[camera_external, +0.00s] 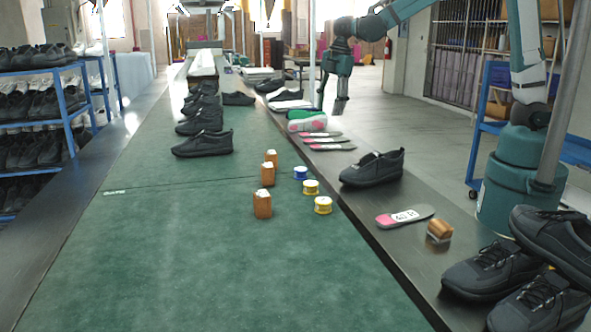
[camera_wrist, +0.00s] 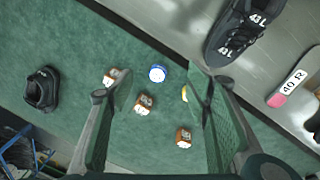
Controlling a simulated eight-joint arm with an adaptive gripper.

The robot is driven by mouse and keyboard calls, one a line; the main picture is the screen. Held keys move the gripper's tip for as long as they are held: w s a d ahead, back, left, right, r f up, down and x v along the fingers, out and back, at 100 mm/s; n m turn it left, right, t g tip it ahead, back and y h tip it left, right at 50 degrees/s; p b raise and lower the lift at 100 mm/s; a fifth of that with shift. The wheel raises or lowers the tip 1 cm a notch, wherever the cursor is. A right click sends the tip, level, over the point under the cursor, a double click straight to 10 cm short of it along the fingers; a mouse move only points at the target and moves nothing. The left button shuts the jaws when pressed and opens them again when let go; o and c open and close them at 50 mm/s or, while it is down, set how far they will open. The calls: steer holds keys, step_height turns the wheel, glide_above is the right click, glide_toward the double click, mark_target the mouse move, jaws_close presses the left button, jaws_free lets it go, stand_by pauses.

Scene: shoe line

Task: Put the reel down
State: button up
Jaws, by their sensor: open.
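A blue-and-white reel (camera_external: 300,173) stands on the green belt near its right edge. Two yellow-and-white reels, one in the middle (camera_external: 311,187) and one nearer the camera (camera_external: 323,205), stand in line with it. My gripper (camera_external: 341,106) hangs above the belt area, open and empty. In the wrist view the blue reel (camera_wrist: 157,73) lies below, between the open fingers (camera_wrist: 160,80) in the picture and apart from them. One yellow reel (camera_wrist: 184,94) shows only as a sliver beside the right finger. The other yellow reel is hidden there.
Several brown blocks with white tops (camera_external: 262,204) stand left of the reels. Black shoes (camera_external: 202,144) line the belt further back. A shoe (camera_external: 371,169), an insole (camera_external: 405,216) and a wooden block (camera_external: 439,231) lie on the right ledge. The near belt is clear.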

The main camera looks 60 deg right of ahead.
steer(key=s+d+r+m+t, duration=0.1)
steer(key=s+d+r+m, duration=0.3)
steer(key=s+d+r, duration=0.35)
steer(key=s+d+m+t, duration=0.2)
steer(key=s+d+m, duration=0.3)
steer(key=s, duration=0.7)
steer(key=s+d+m+t, duration=0.2)
steer(key=s+d+m, duration=0.4)
steer(key=s, duration=0.5)
steer(key=shift+s+d, duration=0.35)
steer(key=shift+d, duration=0.4)
stand_by(4.2)
